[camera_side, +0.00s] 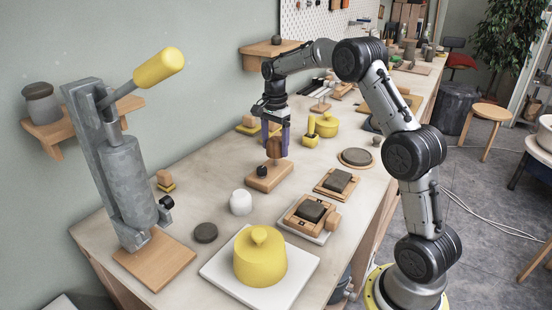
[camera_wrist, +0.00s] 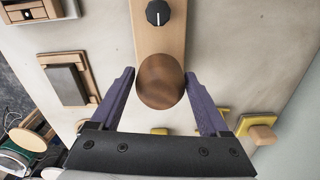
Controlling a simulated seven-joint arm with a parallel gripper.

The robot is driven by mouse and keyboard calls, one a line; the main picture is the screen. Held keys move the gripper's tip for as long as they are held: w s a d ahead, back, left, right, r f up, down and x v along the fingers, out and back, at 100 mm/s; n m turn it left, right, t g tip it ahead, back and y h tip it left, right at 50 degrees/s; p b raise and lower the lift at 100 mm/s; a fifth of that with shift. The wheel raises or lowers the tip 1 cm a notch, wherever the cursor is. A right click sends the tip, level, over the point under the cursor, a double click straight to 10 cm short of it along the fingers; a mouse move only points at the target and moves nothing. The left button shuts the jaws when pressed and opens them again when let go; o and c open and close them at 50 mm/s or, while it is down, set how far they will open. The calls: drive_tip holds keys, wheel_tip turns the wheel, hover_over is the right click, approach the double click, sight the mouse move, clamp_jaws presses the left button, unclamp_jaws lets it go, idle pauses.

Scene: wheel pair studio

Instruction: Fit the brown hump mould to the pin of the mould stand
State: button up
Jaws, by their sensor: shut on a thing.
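The brown hump mould (camera_side: 274,146) is a dark wooden domed piece between the purple fingers of my gripper (camera_side: 276,151). In the wrist view the round mould (camera_wrist: 160,82) fills the gap between the fingertips, and my gripper (camera_wrist: 160,76) is shut on it. The mould stand (camera_side: 268,180) is a wooden block with a black knob (camera_side: 262,170). The mould is upright directly above the stand, with a short pale post showing under it. In the wrist view the mould covers part of the stand (camera_wrist: 159,42) and hides the pin. I cannot tell whether it is fully seated.
A white rounded piece (camera_side: 240,202) and a dark disc (camera_side: 205,233) lie nearer the camera. A yellow lidded pot (camera_side: 260,260) stands on a white board. Wooden trays with grey slabs (camera_side: 338,180) lie to the right. A grey press (camera_side: 125,175) stands at left.

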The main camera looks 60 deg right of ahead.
sight(275, 164)
drive_tip(key=shift+f, duration=0.1)
drive_tip(key=shift+f, duration=1.4)
drive_tip(key=shift+f, duration=0.25)
idle(0.3)
drive_tip(key=shift+f, duration=0.1)
drive_tip(key=o, duration=1.3)
drive_tip(key=shift+f, duration=0.1)
drive_tip(key=shift+c, duration=0.2)
wheel_tip(275, 164, up, 14)
drive_tip(key=shift+f, duration=0.1)
